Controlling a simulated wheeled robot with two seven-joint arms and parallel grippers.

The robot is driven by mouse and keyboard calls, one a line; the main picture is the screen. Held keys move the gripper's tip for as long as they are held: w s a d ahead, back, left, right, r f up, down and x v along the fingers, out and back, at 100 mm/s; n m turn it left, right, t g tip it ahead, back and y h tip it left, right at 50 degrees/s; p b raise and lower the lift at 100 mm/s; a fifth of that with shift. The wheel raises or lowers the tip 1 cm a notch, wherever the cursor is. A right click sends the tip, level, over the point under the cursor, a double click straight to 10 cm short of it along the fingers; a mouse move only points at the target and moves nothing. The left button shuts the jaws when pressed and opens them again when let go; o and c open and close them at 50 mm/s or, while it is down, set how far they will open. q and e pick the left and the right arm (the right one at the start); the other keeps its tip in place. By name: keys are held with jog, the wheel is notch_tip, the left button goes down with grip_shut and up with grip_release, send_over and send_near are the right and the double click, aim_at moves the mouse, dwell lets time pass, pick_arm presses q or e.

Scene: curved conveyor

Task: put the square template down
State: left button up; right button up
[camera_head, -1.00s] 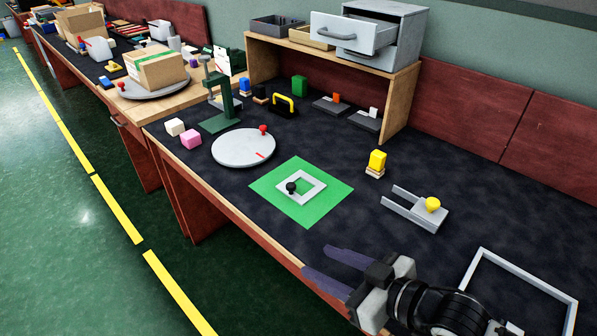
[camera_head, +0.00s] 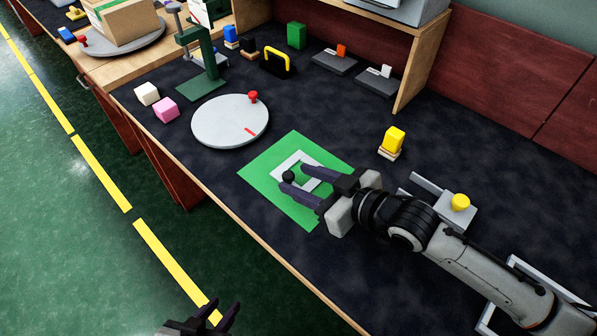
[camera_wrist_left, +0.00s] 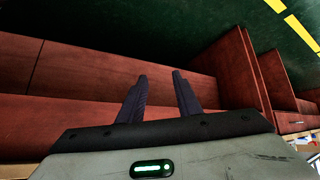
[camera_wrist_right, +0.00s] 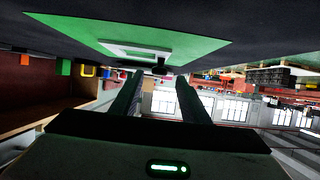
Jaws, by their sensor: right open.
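The square template, a white square frame (camera_head: 281,167) with a black knob (camera_head: 289,176), lies flat on the green mat (camera_head: 268,178) on the dark bench. My right gripper (camera_head: 295,178) is open, with its fingertips on either side of the knob. In the right wrist view the knob (camera_wrist_right: 160,70) shows between the fingertips, with a gap to each. The near part of the frame is hidden behind my right fingers in the head view. My left gripper (camera_head: 227,310) is open and empty, low beside the bench; the left wrist view shows its fingers (camera_wrist_left: 160,78) apart.
A grey round plate (camera_head: 215,130) with a red knob lies left of the mat. A yellow block (camera_head: 393,140) and a grey forked piece with a yellow knob (camera_head: 460,202) lie to the right. A larger grey frame (camera_head: 487,318) is partly under my right arm.

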aim_at(290, 176)
jog(key=x, duration=0.4)
jog(key=shift+w+a+f, duration=0.15)
jog(key=shift+w+f, duration=0.1)
grip_shut()
